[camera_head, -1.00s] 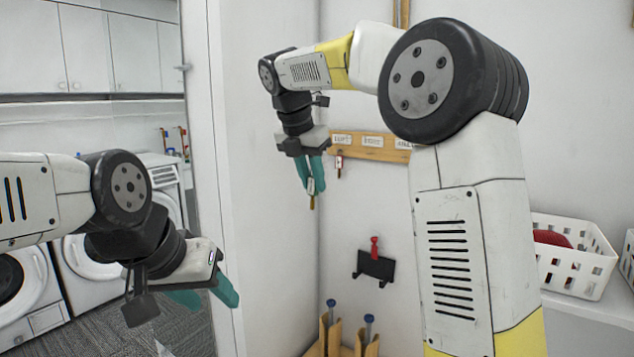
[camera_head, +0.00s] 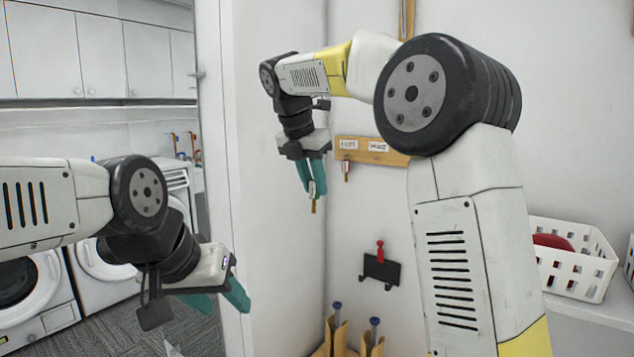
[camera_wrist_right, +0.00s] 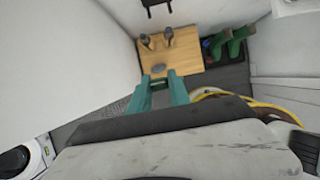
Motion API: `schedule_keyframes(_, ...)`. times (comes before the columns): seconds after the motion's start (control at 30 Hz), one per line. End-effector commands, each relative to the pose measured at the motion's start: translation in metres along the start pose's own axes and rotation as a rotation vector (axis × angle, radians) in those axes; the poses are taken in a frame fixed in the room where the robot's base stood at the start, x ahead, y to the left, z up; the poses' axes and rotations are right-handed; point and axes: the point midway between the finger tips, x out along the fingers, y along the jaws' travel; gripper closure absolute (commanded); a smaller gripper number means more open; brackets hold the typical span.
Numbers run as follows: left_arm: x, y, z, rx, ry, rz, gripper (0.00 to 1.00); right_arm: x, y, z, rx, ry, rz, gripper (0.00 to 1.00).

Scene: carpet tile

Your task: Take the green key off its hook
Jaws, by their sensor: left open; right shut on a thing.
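My right gripper (camera_head: 311,180) is shut on a key (camera_head: 314,205), held upright in front of the white wall. A pale part shows between the teal fingertips and a brass-coloured end points down; I cannot make out a green colour on it. The held key is left of and below the wooden key rack (camera_head: 372,157), apart from it. Another small key (camera_head: 346,172), reddish, hangs under the rack's left end. My right arm hides the rack's right part. My left gripper (camera_head: 221,303) is open and empty at lower left. In the right wrist view, the fingers (camera_wrist_right: 160,92) point away from the camera.
A black wall holder (camera_head: 381,270) with a red item (camera_head: 380,247) is below the rack. Wooden holders with blue-topped items (camera_head: 375,323) stand at bottom centre. White baskets (camera_head: 575,262) stand at right. A wall edge (camera_head: 212,130) separates this corner from the washing machines (camera_head: 30,290).

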Motion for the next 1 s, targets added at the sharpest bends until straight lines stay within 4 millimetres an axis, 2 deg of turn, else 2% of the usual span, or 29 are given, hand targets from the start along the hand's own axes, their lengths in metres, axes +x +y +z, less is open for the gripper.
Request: schedule_keyframes(1.0,0.000,0.000,0.000,0.000,0.000,0.000,0.52,-0.020,0.000,-0.047,0.000,0.000,0.001,1.00)
